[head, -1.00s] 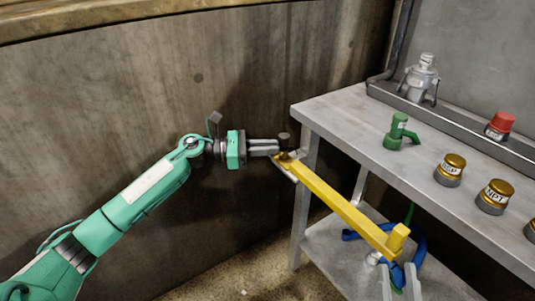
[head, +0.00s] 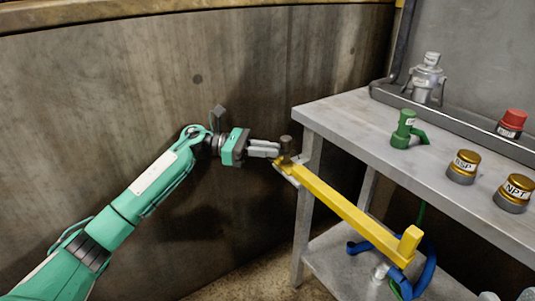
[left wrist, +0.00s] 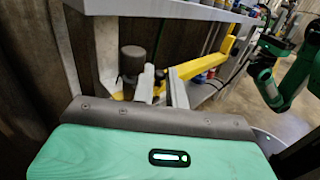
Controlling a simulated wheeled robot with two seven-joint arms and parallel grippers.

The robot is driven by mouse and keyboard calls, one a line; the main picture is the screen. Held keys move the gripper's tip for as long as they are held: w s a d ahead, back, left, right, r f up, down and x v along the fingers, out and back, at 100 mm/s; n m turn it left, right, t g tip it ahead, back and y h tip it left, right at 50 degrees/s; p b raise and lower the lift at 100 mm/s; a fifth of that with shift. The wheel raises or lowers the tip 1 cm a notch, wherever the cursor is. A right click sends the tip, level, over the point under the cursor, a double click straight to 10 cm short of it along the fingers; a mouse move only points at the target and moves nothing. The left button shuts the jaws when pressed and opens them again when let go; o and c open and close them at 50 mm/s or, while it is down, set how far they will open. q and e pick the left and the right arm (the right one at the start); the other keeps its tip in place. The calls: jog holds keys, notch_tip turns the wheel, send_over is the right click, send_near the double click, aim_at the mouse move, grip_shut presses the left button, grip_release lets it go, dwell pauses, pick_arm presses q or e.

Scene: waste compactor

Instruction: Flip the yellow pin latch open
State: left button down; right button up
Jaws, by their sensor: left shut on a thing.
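The yellow pin latch (head: 345,208) is a long bar slanting from the table's near left corner down to the right, with a raised tab (head: 410,243) at its lower end. A dark round knob (head: 286,145) stands at its upper end. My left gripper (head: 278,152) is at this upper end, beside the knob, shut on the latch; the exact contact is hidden. In the left wrist view, the fingers (left wrist: 161,87) are close to the knob (left wrist: 132,60), with the yellow bar (left wrist: 205,65) beyond. My right gripper (head: 508,296) shows only two separated fingertips at the bottom edge.
A grey table (head: 345,123) holds a green fitting (head: 404,130), brass caps (head: 464,166), a red cap (head: 511,123) and a grey metal fitting (head: 427,78). A tall, stained wall (head: 120,110) stands behind my left arm.

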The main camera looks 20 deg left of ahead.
pick_arm(q)
jog(key=shift+g, duration=0.4)
jog(key=c, duration=1.5)
grip_release()
jog(key=shift+o, duration=0.2)
